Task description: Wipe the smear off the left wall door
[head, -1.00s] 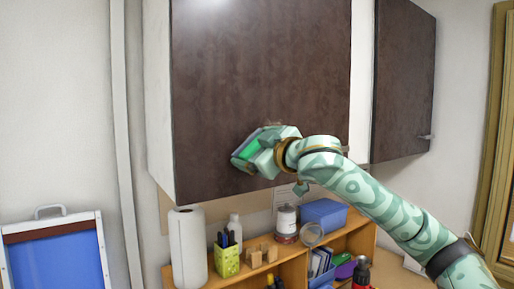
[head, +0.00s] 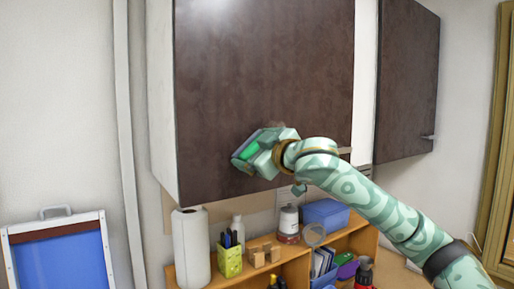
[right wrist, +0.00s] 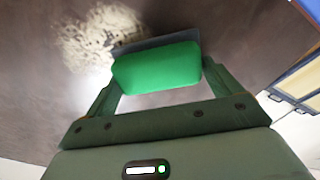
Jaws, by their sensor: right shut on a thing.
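The left wall door (head: 262,70) is a dark brown cabinet door. My right gripper (head: 257,155) is at its lower middle, shut on a green wiping block (head: 249,151) with a grey pad. In the right wrist view the green block (right wrist: 157,68) sits between the fingers, its grey pad (right wrist: 150,44) facing the door; I cannot tell whether it presses on it. A pale beige, speckled smear (right wrist: 98,38) shows on the door up and left of the block there. In the head view my gripper hides most of it. My left gripper is not in view.
A second dark door (head: 406,80) is to the right. Below are a paper towel roll (head: 191,248), a green pen holder (head: 230,260), a jar (head: 288,224), a blue box (head: 325,213) and a wooden shelf (head: 292,268). A blue framed board (head: 60,260) stands at lower left.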

